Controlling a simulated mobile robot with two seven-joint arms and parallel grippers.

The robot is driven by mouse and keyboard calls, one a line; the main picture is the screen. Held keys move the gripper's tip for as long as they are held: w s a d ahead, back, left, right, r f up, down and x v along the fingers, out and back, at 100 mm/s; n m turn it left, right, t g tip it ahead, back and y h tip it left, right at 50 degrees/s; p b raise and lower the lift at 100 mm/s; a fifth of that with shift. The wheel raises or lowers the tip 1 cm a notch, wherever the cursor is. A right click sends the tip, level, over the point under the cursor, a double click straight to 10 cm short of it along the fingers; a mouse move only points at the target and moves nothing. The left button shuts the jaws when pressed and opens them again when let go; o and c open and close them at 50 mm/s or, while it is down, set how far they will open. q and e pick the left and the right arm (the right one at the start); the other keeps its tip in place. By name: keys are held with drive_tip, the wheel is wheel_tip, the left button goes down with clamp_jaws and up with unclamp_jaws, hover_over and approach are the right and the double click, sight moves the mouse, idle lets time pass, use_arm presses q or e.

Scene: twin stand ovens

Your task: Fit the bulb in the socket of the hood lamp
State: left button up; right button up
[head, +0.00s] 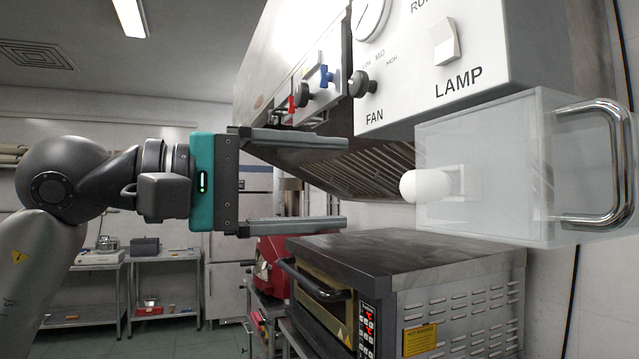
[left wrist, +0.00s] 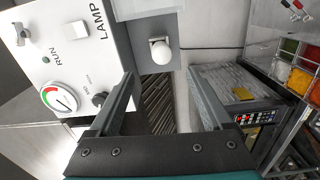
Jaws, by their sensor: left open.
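The white round bulb (head: 423,186) sticks out to the left from a small pale holder, the socket (head: 457,181), on the hood lamp's translucent box (head: 500,170). The bulb's base meets the socket; how deeply it is seated I cannot tell. In the left wrist view the bulb (left wrist: 162,54) stands against the grey box, just beyond the fingertips. My left gripper (head: 343,187) is open and empty, left of the bulb, with one finger above and one below its height. It points at the bulb and is apart from it. My right gripper is not in view.
A metal handle (head: 608,165) is on the box's right side. The control panel (head: 440,60) with its LAMP switch (head: 444,42) and FAN knob (head: 363,84) is above. A dark-topped oven (head: 400,250) stands below. Free air lies between gripper and bulb.

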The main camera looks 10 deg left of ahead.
sight(403, 188)
use_arm(q)
drive_tip(key=c, duration=0.3)
drive_tip(key=shift+w+d+n+p, duration=0.15)
drive_tip(key=shift+n+p, duration=0.5)
drive_tip(key=shift+n, duration=0.55)
drive_tip(key=c, duration=0.3)
drive_tip(key=n+p, duration=0.2)
drive_tip(key=n, duration=0.2)
drive_tip(key=shift+w+d+n, duration=0.1)
drive_tip(key=shift+w+n, duration=0.05)
drive_tip(key=shift+n, duration=0.25)
drive_tip(key=c, duration=0.4)
drive_tip(key=n+p, duration=0.1)
drive_tip(key=n, duration=0.2)
drive_tip(key=shift+w, duration=0.1)
clamp_jaws()
drive_tip(key=w+d+n+p, duration=0.1)
drive_tip(key=n+p, duration=0.1)
drive_tip(key=n, duration=0.1)
drive_tip(key=w+d+n+p, duration=0.1)
drive_tip(key=n+p, duration=0.1)
drive_tip(key=n, duration=0.2)
drive_tip(key=w+d+n+p, duration=0.1)
drive_tip(key=d+n+p, duration=0.1)
drive_tip(key=n, duration=0.1)
drive_tip(key=shift+f, duration=0.1)
drive_tip(key=shift+w+d+f+p, duration=0.1)
drive_tip(key=shift+w+d+p, duration=0.25)
drive_tip(key=shift+d, duration=0.25)
